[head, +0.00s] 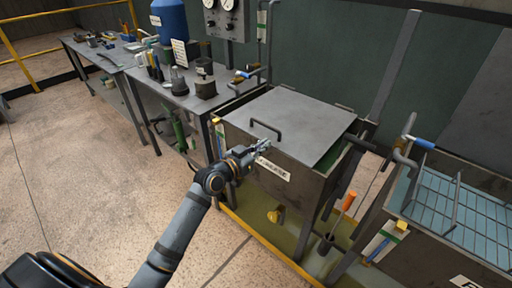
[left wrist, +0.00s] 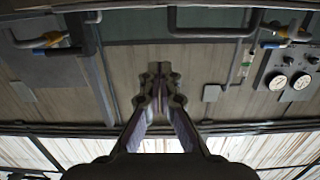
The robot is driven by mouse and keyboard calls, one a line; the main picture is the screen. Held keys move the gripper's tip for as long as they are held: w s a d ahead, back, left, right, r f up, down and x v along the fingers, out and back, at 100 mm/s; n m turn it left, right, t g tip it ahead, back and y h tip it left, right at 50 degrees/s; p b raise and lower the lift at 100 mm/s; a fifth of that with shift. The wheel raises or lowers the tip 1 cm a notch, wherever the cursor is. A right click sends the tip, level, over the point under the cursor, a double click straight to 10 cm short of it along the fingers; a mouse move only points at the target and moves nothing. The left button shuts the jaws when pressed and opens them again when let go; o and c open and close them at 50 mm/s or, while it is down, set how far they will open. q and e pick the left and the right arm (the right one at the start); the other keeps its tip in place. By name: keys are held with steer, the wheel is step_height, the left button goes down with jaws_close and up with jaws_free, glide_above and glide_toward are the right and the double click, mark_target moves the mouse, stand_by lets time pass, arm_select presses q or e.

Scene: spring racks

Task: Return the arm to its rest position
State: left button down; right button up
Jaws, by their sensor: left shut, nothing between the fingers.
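My left arm reaches in from the bottom left of the head view. Its gripper (head: 260,148) is shut and empty, in front of the labelled face of a grey tank (head: 308,165). The tank's flat lid (head: 290,122) is on, with a dark handle (head: 266,130) close to the gripper. I cannot tell whether the fingers touch the tank. In the left wrist view the shut fingers (left wrist: 159,85) point toward a wall with pipes and gauges. My right gripper is not in view.
A second tank (head: 455,215) with a wire rack stands at the right. A workbench (head: 200,95) with tools and a blue drum (head: 170,20) is behind left. An orange-handled tool (head: 349,201) stands between the tanks. The floor (head: 85,180) at left is clear.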

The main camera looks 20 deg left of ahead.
arm_select(q)
steer(key=v, duration=0.4)
steer(key=shift+w+r, duration=0.1)
steer(key=shift+r, duration=0.2)
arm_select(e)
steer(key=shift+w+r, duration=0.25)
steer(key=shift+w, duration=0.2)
arm_select(q)
steer(key=shift+a, duration=0.1)
